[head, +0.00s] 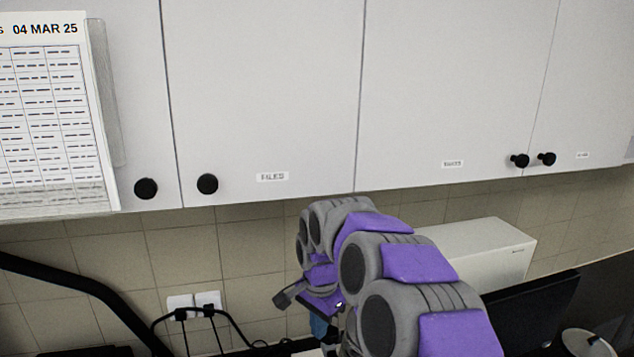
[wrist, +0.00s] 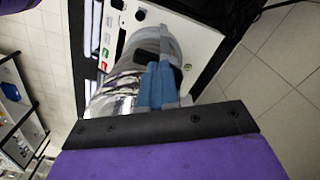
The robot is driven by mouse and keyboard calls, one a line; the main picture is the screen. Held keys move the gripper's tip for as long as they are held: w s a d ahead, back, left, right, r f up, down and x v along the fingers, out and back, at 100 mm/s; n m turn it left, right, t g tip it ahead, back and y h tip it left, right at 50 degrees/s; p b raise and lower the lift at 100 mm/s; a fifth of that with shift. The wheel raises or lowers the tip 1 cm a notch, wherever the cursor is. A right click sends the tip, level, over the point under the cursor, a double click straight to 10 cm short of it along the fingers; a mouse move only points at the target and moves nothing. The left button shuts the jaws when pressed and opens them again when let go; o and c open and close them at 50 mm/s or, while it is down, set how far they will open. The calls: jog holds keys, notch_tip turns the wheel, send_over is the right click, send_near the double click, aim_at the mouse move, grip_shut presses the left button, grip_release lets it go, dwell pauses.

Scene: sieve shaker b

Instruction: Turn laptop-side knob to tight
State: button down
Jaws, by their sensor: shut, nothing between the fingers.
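In the wrist view, my gripper (wrist: 158,72) shows as blue and grey fingers held together, with nothing visible between them. It reaches across a shiny metal cylinder (wrist: 109,100), partly covering it. Behind is a white panel (wrist: 197,42) with coloured labels and a small black round control (wrist: 140,15). I cannot tell whether this is the laptop-side knob, and no other clamp knob can be made out. In the head view my gripper is low in the middle, mostly hidden by my arm, with a bit of blue (head: 318,326) showing.
White wall cabinets (head: 265,90) with black round pulls hang above my arm. A white box (head: 485,252) and a dark screen (head: 530,312) stand to the right. Wall sockets (head: 194,304) with black cables are at lower left.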

aim_at(328, 335)
jog(key=shift+d+f+b, duration=0.6)
jog(key=shift+d+f, duration=0.75)
jog(key=shift+f, duration=0.1)
jog(key=shift+a, duration=0.35)
jog(key=shift+w+a+f, duration=0.1)
jog(key=shift+w+a, duration=0.9)
jog(key=shift+a, duration=0.3)
jog(key=shift+a, duration=0.25)
